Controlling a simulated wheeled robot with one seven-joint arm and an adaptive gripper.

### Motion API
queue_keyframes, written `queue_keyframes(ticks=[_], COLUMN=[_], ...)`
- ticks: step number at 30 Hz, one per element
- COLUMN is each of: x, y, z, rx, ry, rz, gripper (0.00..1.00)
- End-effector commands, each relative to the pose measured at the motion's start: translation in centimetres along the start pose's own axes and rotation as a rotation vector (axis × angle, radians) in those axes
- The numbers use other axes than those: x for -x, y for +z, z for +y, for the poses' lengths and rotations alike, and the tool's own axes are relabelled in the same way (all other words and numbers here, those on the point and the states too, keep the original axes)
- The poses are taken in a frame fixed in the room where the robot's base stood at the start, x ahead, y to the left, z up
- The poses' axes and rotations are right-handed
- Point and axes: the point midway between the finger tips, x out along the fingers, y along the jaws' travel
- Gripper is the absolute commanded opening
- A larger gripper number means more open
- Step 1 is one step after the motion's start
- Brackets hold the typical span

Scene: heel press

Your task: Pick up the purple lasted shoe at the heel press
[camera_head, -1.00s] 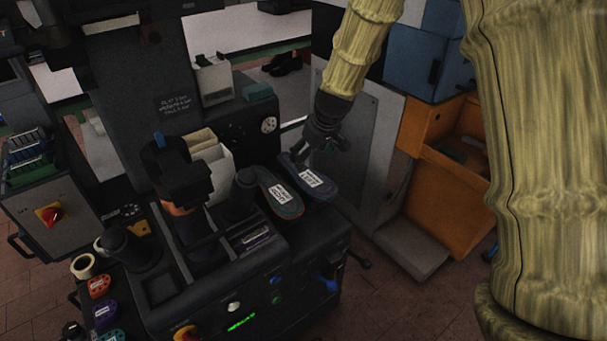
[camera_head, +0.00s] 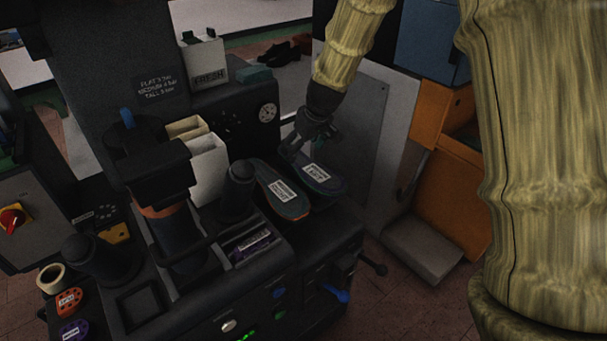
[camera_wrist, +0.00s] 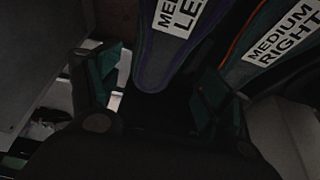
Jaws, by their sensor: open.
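The purple-rimmed lasted shoe (camera_head: 335,185) lies sole up on the right of the press top in the head view. Its white label is only partly readable in the wrist view (camera_wrist: 152,70). My gripper (camera_head: 296,150) is just above and beside its far, upper-left end. In the wrist view my open gripper (camera_wrist: 160,88) has a green-padded finger on each side, with the shoe's rounded end showing between them. Nothing is held. I cannot tell the exact height gap.
A second shoe (camera_head: 270,180), labelled MEDIUM RIGHT with an orange-and-green rim, lies close alongside. A dark upright post (camera_head: 238,190) stands left of it. A white box (camera_head: 208,168) and a gauge (camera_head: 267,113) are behind. A grey panel (camera_head: 365,130) stands to the right.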

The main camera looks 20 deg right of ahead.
Motion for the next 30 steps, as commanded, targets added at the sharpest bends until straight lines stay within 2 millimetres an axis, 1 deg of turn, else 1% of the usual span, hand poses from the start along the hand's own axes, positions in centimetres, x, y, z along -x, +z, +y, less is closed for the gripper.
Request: queue_keyframes(ticks=[4,9,16,21,24,27,30], x=[-1.9,-4.2,-6.0,-8.3,-9.4,-9.9,-10.1], y=[0.3,0.2,0.3,0.6,0.6,0.5,0.4], z=[0.1,0.2,0.1,0.1,0.0,0.0,0.0], rx=[-0.002,-0.001,0.0,0.0,0.001,0.002,0.002], ry=[0.0,0.001,0.0,-0.001,-0.001,0.0,0.0], rz=[-0.004,-0.002,-0.003,-0.003,-0.001,0.0,0.001], gripper=[0.79,0.79,0.79,0.79,0.79,0.79,0.79])
